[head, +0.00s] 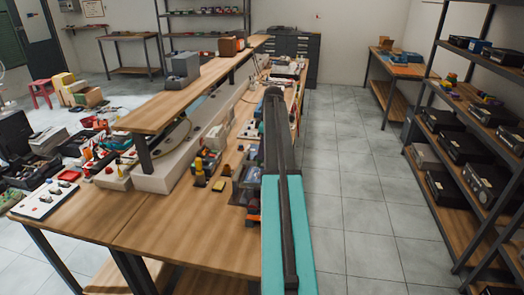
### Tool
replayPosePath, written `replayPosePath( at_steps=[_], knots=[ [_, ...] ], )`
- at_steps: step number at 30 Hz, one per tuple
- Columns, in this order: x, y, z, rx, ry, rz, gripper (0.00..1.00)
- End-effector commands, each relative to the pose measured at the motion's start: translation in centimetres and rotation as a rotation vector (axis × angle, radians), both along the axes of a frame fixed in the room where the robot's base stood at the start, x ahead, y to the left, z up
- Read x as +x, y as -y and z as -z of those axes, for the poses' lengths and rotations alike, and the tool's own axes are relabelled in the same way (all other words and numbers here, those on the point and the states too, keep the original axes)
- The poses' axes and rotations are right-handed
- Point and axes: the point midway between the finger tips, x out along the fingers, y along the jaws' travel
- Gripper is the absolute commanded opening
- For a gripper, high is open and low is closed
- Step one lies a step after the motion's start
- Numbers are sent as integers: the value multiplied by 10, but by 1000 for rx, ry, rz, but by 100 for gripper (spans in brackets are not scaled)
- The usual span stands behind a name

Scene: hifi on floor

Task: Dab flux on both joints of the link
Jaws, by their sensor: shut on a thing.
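My dark arm stretches forward along the right edge of the long wooden workbench (190,235). I cannot make out my gripper or anything it may hold; the arm and the items beside it hide that part. No link with two joints and no flux container can be told apart for sure at this size. An upright item with a yellow top and red parts (199,166) stands on the near part of the bench. A small yellow block (218,185) lies to its right. Small dark and coloured items crowd the bench edge beside my arm.
A raised shelf (185,103) runs along the bench. A white board with dark knobs (45,199) lies at the near left. Loaded metal shelving (450,150) stands at the right. The tiled aisle (350,180) between is clear. Grey drawer cabinets (290,48) stand at the back.

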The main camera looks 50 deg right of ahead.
Motion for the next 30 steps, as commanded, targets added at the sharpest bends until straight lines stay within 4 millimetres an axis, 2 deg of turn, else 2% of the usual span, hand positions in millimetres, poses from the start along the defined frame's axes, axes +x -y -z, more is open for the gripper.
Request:
replayPosePath(
  at_steps=[11, 30],
  knots=[
    [1, -1, 6, 1, -1, 0, 0],
    [1, -2, 44, 0, 0, -1, 0]
  ],
)
